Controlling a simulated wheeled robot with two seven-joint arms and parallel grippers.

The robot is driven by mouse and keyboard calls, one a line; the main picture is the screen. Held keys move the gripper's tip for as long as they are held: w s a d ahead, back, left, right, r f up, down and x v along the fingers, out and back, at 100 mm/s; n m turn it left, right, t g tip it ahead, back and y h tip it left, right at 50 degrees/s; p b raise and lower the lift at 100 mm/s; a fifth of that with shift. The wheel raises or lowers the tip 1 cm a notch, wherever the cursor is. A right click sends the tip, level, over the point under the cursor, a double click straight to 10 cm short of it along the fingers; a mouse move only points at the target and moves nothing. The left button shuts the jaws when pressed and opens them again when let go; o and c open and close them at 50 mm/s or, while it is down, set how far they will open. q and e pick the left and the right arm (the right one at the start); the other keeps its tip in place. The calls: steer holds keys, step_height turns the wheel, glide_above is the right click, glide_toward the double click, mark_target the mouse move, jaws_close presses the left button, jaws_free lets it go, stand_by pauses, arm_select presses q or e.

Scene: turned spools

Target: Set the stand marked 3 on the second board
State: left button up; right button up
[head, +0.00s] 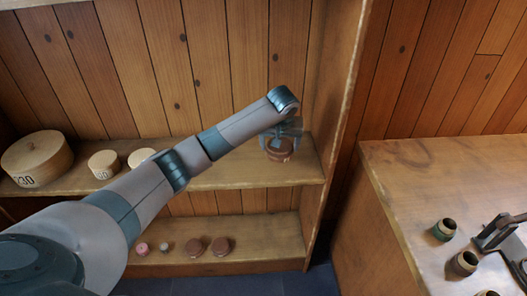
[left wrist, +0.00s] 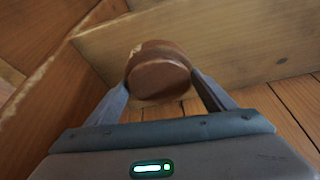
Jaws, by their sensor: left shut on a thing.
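A reddish-brown round turned stand (head: 279,154) is at the right end of the upper visible shelf board (head: 235,174). My left gripper (head: 281,139) is shut on it, coming from above. In the left wrist view the stand (left wrist: 160,77) sits between the two fingers, with its plain round face showing. No number can be read on it. I cannot tell whether it touches the board or hangs just above it. My right gripper is not in view.
A large round wooden box (head: 37,158) and smaller pale discs (head: 103,163) stand at the left on the same board. The lower board (head: 262,240) holds several small turned pieces. A counter (head: 400,170) at the right carries dark cups (head: 444,230) and a dark fixture (head: 497,232).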

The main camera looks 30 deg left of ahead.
arm_select(q)
steer(key=a+f, duration=0.1)
steer(key=a, duration=0.1)
steer(key=a+f, duration=0.1)
steer(key=a+f+p, duration=0.1)
steer(key=a, duration=0.1)
steer(key=shift+w+a+f, duration=0.15)
steer(key=shift+w+a, duration=0.1)
steer(key=shift+a, duration=0.05)
steer(key=shift+f+p, duration=0.7)
steer(key=shift+f, duration=1.3)
steer(key=shift+f, duration=0.15)
steer(key=o, duration=1.2)
steer(key=shift+c, duration=0.2)
steer(key=b+v, duration=0.1)
steer(key=v, duration=1.1)
steer(key=shift+b, duration=0.4)
